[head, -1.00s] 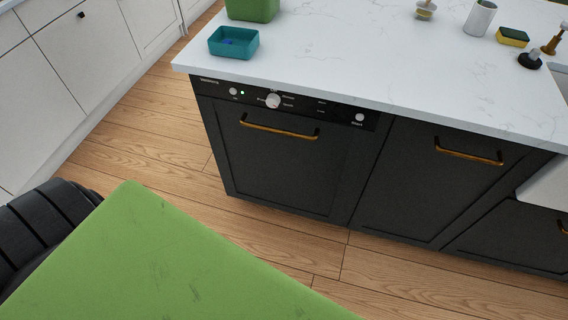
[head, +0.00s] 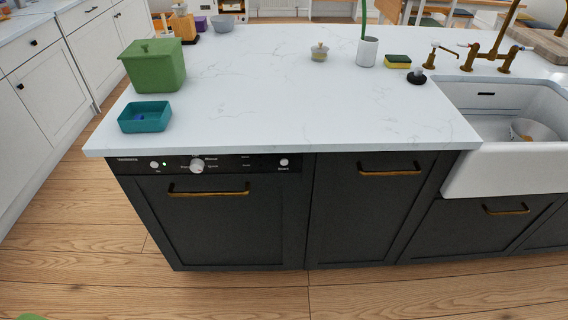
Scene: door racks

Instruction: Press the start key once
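The dishwasher (head: 228,225) has a dark front set under the white counter, with a brass handle (head: 209,192) and its door shut. Its black control panel (head: 240,163) runs just below the counter edge. A small round light key (head: 284,162) sits at the panel's right with a label under it, too small to read surely. A bigger round dial (head: 197,166) sits left of the middle. Another small round key (head: 155,165) is at the left, with a lit green light (head: 164,163) beside it. Neither of my grippers is in view.
The counter (head: 250,90) bears a teal tray (head: 145,117), a green lidded box (head: 153,69), a sponge (head: 398,61) and a black-based brush (head: 417,77). A sink (head: 500,166) is at the right. The wooden floor (head: 90,240) before the dishwasher looks clear.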

